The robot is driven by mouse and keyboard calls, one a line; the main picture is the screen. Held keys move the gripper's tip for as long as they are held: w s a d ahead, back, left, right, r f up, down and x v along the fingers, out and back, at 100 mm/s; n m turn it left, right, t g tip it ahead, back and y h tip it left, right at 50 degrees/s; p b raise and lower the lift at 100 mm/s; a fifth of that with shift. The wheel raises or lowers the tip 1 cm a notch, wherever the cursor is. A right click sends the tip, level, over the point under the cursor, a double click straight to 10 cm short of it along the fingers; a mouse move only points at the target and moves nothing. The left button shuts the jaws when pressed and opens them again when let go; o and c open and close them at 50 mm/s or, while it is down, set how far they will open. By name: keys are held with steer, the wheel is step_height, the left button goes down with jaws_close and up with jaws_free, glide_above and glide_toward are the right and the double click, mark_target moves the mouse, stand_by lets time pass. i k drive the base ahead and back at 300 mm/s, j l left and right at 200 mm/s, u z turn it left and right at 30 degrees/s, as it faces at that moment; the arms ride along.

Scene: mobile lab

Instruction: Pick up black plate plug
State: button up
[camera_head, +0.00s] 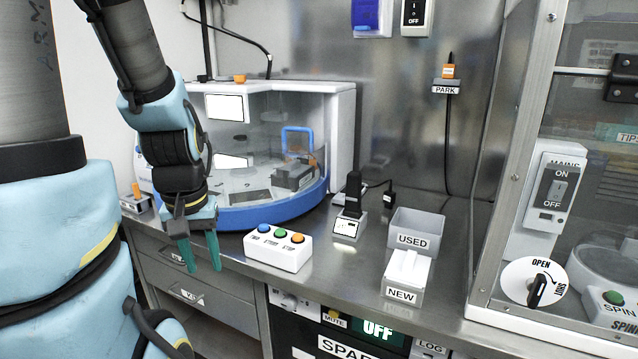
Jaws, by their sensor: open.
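A small black plug (389,198) sits at the back of the steel counter near the wall, with a black cable running left from it. To its left, a taller black block (353,190) stands upright on a small white-fronted base (348,227). I cannot tell for certain which of these is the black plate plug, but the small one looks most like a plug. My gripper (204,268) points down with its two teal fingers apart and empty. It is at the counter's front left, well to the left of both black things.
A white box with blue, green and orange buttons (278,248) stands between my gripper and the black things. The USED bin (416,232) and NEW box (407,272) stand right of them. A blue-based round machine (262,212) is behind my gripper. A glazed cabinet (510,170) bounds the right.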

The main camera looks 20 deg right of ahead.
mark_target(389, 195)
steer(key=z, duration=0.9)
